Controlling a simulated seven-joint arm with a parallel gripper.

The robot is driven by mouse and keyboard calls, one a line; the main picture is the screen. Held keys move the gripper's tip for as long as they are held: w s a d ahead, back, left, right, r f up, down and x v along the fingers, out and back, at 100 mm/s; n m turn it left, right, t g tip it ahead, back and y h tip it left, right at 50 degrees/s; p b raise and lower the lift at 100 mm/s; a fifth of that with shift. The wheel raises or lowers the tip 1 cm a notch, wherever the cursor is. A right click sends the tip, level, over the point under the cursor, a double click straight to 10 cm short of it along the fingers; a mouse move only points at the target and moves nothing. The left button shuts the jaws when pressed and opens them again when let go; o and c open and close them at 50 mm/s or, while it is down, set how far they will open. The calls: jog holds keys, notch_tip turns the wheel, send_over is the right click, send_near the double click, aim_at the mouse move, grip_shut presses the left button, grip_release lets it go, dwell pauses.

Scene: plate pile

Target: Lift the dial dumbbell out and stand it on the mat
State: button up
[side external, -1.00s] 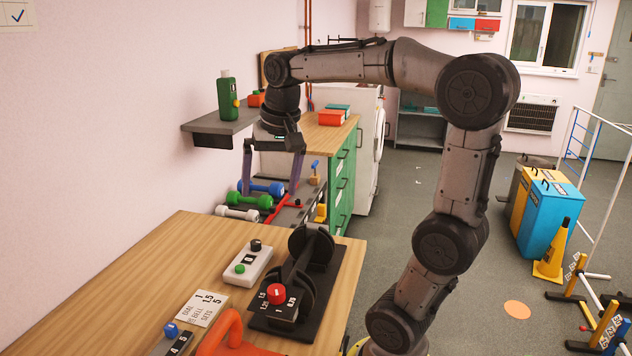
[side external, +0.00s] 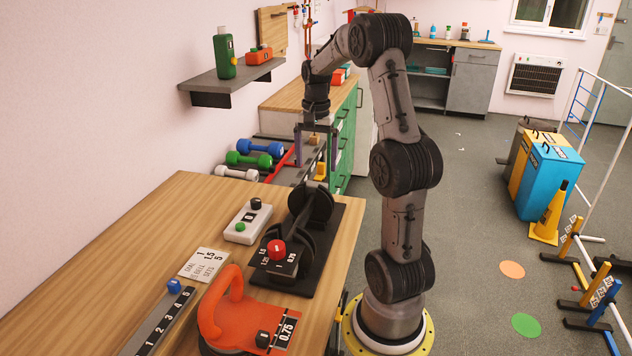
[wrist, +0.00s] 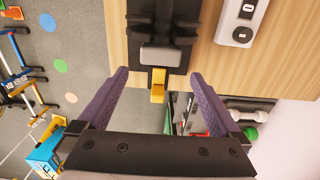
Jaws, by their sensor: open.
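The dial dumbbell (side external: 303,212), black with round plates at its ends, lies in a dark base (side external: 326,250) on the wooden table. A red knob (side external: 276,248) sits on a numbered panel at the base's near end. My gripper (side external: 315,165) is open and empty, pointing down near the dumbbell's far end. In the wrist view, its purple fingers (wrist: 158,80) are wide apart. The dark dumbbell and base (wrist: 160,25) lie ahead of them, with a grey block and yellow tab (wrist: 157,85) between the fingertips. I cannot clearly pick out the mat.
An orange handled weight (side external: 238,310) and a numbered grey strip (side external: 160,320) are at the table's near end. The wall shelf (side external: 225,85) is above. The table's left side is clear.

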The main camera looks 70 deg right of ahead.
aim_at(316, 182)
notch_tip(316, 182, down, 8)
jog(key=shift+r, duration=0.1)
jog(key=shift+c, duration=0.3)
grip_shut()
jog(key=shift+r, duration=0.1)
dwell(0.4)
jog(key=shift+r, duration=4.2)
dwell(0.7)
